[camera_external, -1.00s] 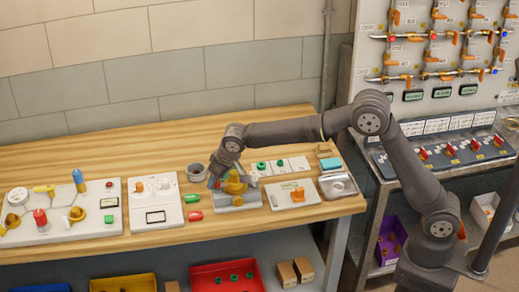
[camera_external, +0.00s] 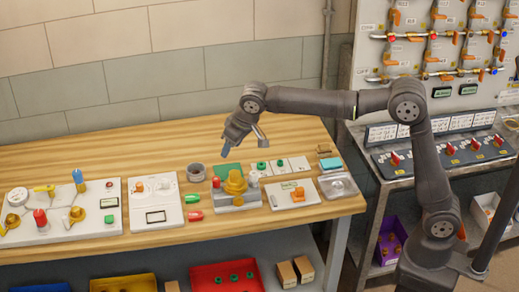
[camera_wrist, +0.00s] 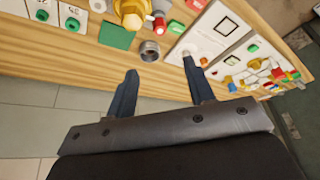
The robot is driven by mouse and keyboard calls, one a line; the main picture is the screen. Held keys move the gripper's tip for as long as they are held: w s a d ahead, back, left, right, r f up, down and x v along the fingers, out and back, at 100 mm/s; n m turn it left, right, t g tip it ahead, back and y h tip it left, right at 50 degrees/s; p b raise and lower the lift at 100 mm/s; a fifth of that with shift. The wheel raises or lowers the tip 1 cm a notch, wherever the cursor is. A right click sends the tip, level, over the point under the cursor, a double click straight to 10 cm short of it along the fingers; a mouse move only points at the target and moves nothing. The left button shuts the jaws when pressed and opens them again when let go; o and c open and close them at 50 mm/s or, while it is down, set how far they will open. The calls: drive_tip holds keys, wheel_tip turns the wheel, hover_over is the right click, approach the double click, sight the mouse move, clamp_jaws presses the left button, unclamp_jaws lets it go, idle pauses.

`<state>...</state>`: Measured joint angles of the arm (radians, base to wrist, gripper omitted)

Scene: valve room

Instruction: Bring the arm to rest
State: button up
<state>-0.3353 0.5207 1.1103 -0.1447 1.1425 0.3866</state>
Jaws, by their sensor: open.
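My gripper (camera_external: 240,143) is raised above the back half of the wooden workbench (camera_external: 140,162), apart from everything on it. In the wrist view my gripper (camera_wrist: 160,82) shows two blue fingers spread wide with nothing between them. A brass valve (camera_external: 235,182) on a grey base stands on the bench below and in front of my gripper. It also shows at the top of the wrist view (camera_wrist: 130,12). A green square (camera_external: 227,172) lies behind the valve.
A grey cup (camera_external: 196,172) stands left of the valve. White panels with knobs (camera_external: 60,215) cover the bench's left side. A red bin (camera_external: 230,276) sits below. A valve board (camera_external: 440,50) stands at the right. The back of the bench is mostly bare.

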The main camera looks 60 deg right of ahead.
sight(217, 179)
idle(0.3)
drive_tip(key=x, duration=1.7)
drive_tip(key=shift+f, duration=0.25)
